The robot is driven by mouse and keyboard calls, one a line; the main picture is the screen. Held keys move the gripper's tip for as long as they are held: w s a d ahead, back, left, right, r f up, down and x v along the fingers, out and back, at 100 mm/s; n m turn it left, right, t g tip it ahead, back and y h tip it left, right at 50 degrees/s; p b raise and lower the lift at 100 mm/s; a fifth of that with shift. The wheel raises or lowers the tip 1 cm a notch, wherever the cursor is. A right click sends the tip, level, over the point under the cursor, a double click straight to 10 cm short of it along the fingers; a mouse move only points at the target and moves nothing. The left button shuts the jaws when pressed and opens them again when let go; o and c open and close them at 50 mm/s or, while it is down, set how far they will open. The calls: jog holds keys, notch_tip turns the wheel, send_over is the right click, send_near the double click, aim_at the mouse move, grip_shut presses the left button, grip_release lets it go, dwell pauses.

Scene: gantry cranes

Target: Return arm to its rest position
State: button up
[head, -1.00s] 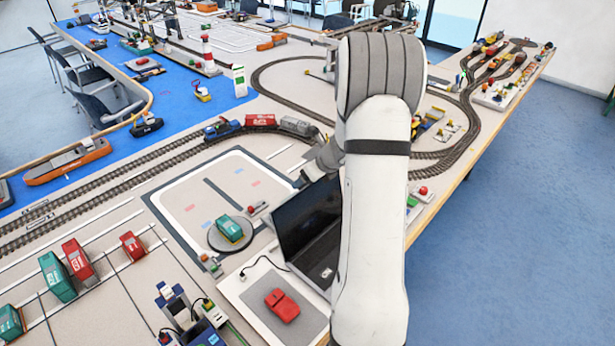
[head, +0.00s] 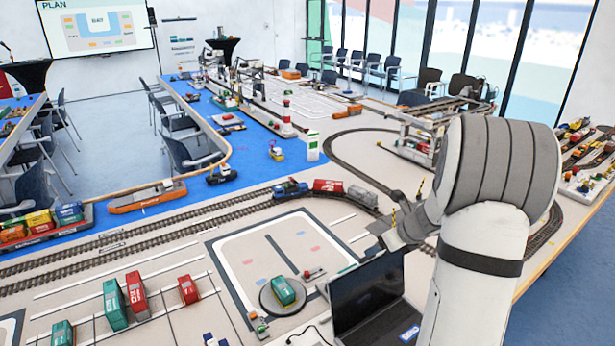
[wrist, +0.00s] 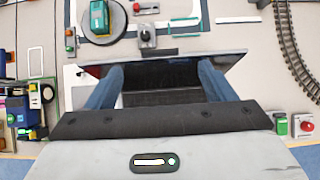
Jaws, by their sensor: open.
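My white and grey arm fills the right of the head view, its elbow raised high. My gripper (wrist: 160,70) shows in the wrist view as two blue-grey fingers spread apart with nothing gripped between them. It points down over the open black laptop (wrist: 160,98), whose screen edge lies between and beyond the fingers. In the head view the laptop (head: 368,296) stands below my wrist, partly hidden by my arm. The fingertips are not clear there.
A green container (head: 283,290) sits on a round grey plate left of the laptop. Model rails with a blue locomotive (head: 290,189) and a red wagon (head: 330,186) run behind. A model gantry crane (head: 425,130) stands behind my arm. Blue floor is open at the right.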

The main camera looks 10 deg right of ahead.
jog(key=s+a+r+n+g+b, duration=0.1)
jog(key=s+a+r+n, duration=0.2)
jog(key=s+a+n, duration=0.35)
jog(key=s+a+r+n+g+b, duration=0.1)
jog(key=s+a+r+n, duration=0.25)
jog(key=a+n, duration=0.6)
jog(key=s+a+n+g+h+b, duration=0.1)
jog(key=s+a+n, duration=0.4)
jog(key=s+n, duration=1.1)
jog(key=shift+r+h+b, duration=0.4)
jog(key=shift+h+b, duration=0.3)
jog(key=shift+b, duration=0.05)
